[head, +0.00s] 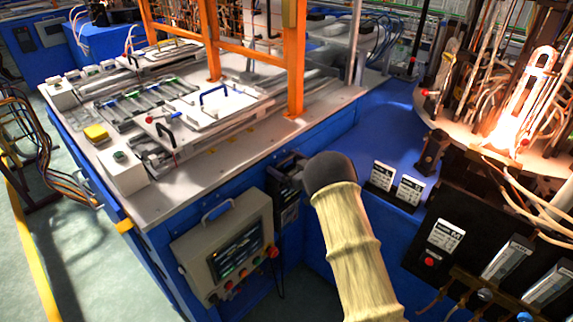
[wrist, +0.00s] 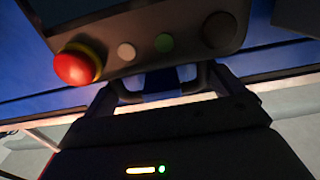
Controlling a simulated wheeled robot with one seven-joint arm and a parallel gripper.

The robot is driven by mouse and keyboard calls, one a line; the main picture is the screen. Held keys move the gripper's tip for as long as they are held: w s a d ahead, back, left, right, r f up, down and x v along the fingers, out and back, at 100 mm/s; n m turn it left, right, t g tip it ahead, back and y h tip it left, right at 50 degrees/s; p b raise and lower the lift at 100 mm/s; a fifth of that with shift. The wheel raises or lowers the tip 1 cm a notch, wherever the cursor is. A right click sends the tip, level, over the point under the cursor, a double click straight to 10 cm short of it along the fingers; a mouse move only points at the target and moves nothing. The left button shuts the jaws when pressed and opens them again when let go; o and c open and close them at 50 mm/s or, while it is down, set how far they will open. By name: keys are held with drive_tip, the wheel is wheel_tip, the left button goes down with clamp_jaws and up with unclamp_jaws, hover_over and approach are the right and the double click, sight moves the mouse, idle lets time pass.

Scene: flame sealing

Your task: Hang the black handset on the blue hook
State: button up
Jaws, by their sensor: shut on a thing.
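My gripper (wrist: 160,84) is shut on the black handset (wrist: 142,28) in the wrist view. The fingers meet the handset at its near edge. The handset's face shows a red mushroom button, a white, a green and a dark button, with part of a screen at the top. In the head view my gripper (head: 289,167) is small and dark, beside the blue bench side, partly hidden by my arm. A dark box shape is below it; I cannot tell if that is the handset.
The grey control panel (head: 225,248) with screen and buttons is on the bench side, left of my gripper. The workbench (head: 190,205) carries fixtures and an orange frame (head: 296,75). A glowing burner machine (head: 525,105) and black label holders (head: 380,190) stand at right. Floor at left is partly clear.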

drive_tip(key=shift+r, duration=0.15)
drive_tip(key=o, duration=1.7)
drive_tip(key=shift+s, duration=0.1)
drive_tip(key=b+v, duration=0.1)
drive_tip(key=v, duration=1.6)
drive_tip(key=shift+s+d+b, duration=0.1)
drive_tip(key=shift+d+b, duration=0.05)
drive_tip(key=shift+b, duration=0.15)
